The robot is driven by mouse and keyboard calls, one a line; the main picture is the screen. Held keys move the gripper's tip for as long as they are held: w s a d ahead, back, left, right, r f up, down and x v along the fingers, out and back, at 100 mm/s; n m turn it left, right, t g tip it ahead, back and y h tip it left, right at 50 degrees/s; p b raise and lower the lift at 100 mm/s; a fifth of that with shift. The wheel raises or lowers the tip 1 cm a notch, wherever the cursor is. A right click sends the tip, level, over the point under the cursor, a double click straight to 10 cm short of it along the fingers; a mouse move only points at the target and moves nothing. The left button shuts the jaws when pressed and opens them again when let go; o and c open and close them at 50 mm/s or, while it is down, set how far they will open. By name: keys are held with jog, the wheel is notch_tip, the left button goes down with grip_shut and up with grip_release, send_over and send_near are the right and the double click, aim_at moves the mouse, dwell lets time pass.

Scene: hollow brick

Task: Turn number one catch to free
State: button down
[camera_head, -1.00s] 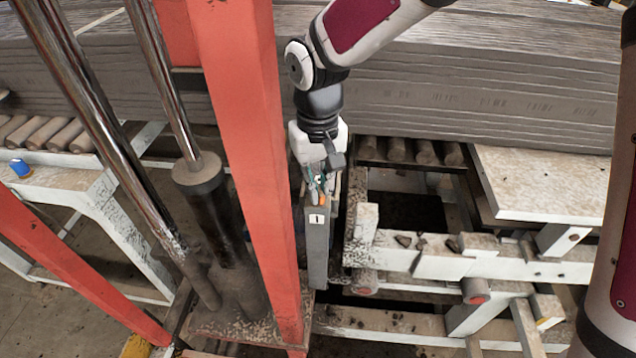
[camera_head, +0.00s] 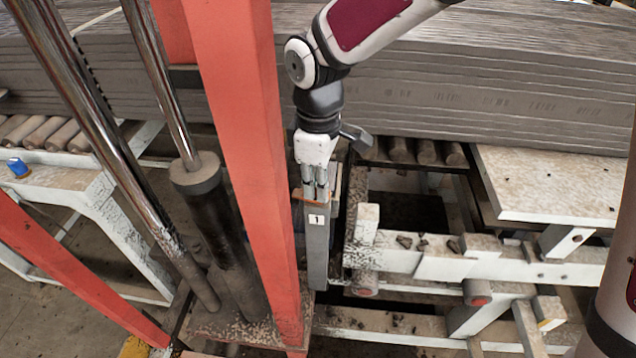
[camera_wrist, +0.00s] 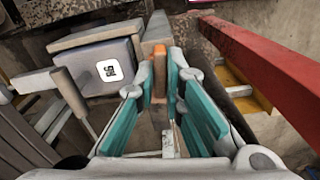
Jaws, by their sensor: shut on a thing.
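A grey upright post (camera_head: 317,245) with a white label "1" (camera_head: 316,219) stands just right of the red column in the head view. My gripper (camera_head: 315,196) is at the top of this post, pointing down. An orange piece, the catch (camera_wrist: 159,76), sits between my teal fingertips (camera_wrist: 163,84) in the wrist view, and the fingers are closed on it. In the head view only a thin orange edge shows under the fingers, so the way the catch points is hard to tell there.
White framework (camera_head: 470,258) lies to the right. Stacked grey boards (camera_head: 480,90) fill the back. A grey block with a white label (camera_wrist: 109,70) is beside my fingers.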

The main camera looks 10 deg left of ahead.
jog(key=shift+a+n, duration=0.1)
jog(key=shift+n, duration=0.9)
jog(key=c, duration=1.7)
grip_release()
notch_tip(320, 180, up, 12)
jog(key=shift+r, duration=0.1)
